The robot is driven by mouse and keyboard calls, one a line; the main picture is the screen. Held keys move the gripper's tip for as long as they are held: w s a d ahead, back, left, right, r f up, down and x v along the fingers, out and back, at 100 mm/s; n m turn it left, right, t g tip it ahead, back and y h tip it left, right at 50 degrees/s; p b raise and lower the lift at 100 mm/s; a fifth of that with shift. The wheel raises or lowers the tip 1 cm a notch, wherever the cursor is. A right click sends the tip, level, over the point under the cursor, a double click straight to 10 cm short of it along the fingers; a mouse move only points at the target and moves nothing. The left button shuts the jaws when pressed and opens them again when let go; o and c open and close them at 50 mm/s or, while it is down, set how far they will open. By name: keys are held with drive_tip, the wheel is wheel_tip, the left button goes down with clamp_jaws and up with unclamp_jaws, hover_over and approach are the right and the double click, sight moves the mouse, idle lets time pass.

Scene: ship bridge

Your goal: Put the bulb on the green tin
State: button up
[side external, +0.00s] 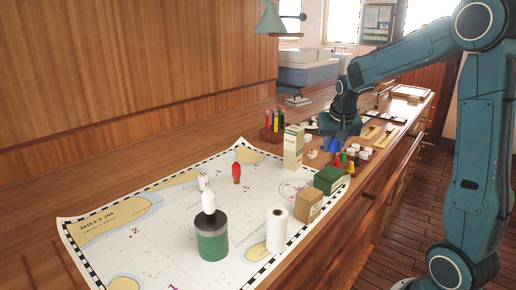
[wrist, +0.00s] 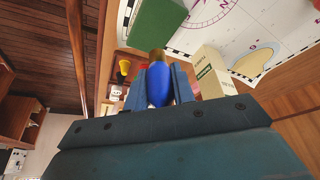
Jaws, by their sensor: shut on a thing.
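My gripper (side external: 332,148) is over the far part of the counter in the side view. In the wrist view my gripper (wrist: 158,82) is shut on a blue bulb (wrist: 158,86), whose brass-coloured base points away from the wrist. The green tin (side external: 212,243), a cylinder with a dark lid, stands on the chart at the front, well apart from my gripper. A white bulb-shaped thing (side external: 208,202) appears to stand upright on its lid. A red bulb (side external: 237,173) stands on the chart behind. The tin is not visible in the wrist view.
A white roll (side external: 277,230) stands right of the tin. A brown box (side external: 308,205), a green box (side external: 331,180) and a tall cream carton (side external: 293,147) stand between my gripper and the tin. Small coloured pieces lie near my gripper. The chart's left part (side external: 150,240) is clear.

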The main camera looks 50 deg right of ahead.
sight(334, 153)
drive_tip(key=shift+f, duration=2.35)
drive_tip(key=shift+f, duration=0.15)
drive_tip(key=o, duration=1)
drive_tip(key=shift+c, duration=0.2)
drive_tip(key=v, duration=1.2)
